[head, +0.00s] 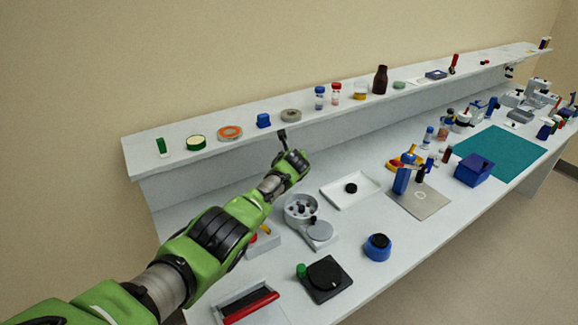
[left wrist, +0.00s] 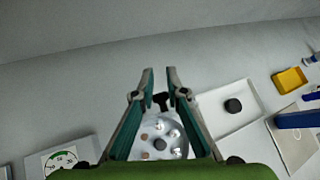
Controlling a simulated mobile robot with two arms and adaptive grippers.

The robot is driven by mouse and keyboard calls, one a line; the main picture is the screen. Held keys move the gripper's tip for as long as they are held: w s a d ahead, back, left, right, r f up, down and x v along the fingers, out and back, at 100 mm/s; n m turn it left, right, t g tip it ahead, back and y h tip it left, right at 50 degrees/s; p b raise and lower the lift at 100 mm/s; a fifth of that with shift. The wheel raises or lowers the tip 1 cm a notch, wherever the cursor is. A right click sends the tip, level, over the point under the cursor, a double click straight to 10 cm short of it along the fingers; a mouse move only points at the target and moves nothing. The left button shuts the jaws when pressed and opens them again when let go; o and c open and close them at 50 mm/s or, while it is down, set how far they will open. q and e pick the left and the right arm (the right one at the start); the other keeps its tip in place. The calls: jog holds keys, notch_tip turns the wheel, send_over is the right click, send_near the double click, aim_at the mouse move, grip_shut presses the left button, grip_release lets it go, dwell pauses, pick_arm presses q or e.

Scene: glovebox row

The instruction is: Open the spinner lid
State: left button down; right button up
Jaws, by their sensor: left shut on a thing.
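The spinner (head: 301,207) is on the bench, just right of my left forearm, with its round rotor exposed. A grey disc (head: 320,230), which looks like its lid, lies at its front right, off the rotor. In the left wrist view, the rotor (left wrist: 155,138) shows below my fingers, with several holes or tubes. My left gripper (head: 286,150) is raised behind the spinner, near the shelf front. A small dark T-shaped piece (left wrist: 160,99) shows between its fingers; its contact with them is unclear. My right gripper is out of view.
A white tray (head: 337,200) with a black knob is right of the spinner. A black device (head: 326,291) and a blue round pot (head: 377,254) stand in front. The shelf (head: 180,168) with bottles and jars runs along the back. Bare bench lies between the spinner and pot.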

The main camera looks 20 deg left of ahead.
pick_arm(q)
jog(key=shift+s+a+f, duration=0.15)
jog(key=shift+f, duration=0.25)
jog(key=shift+s+a+f, duration=0.1)
jog(key=shift+s+f, duration=0.05)
jog(key=shift+f, duration=0.2)
jog(key=c, duration=2.1)
grip_release()
jog(key=shift+c, duration=0.2)
jog(key=shift+o, duration=0.5)
jog(key=shift+a+r, duration=0.1)
jog(key=shift+s, duration=0.1)
jog(key=s+a+r+p, duration=0.1)
jog(key=s+r+p, duration=0.2)
jog(key=r, duration=0.4)
jog(key=s+r+p, duration=0.3)
jog(key=r+p, duration=0.1)
jog(key=r, duration=0.3)
jog(key=shift+a+r, duration=0.35)
jog(key=shift+a, duration=0.05)
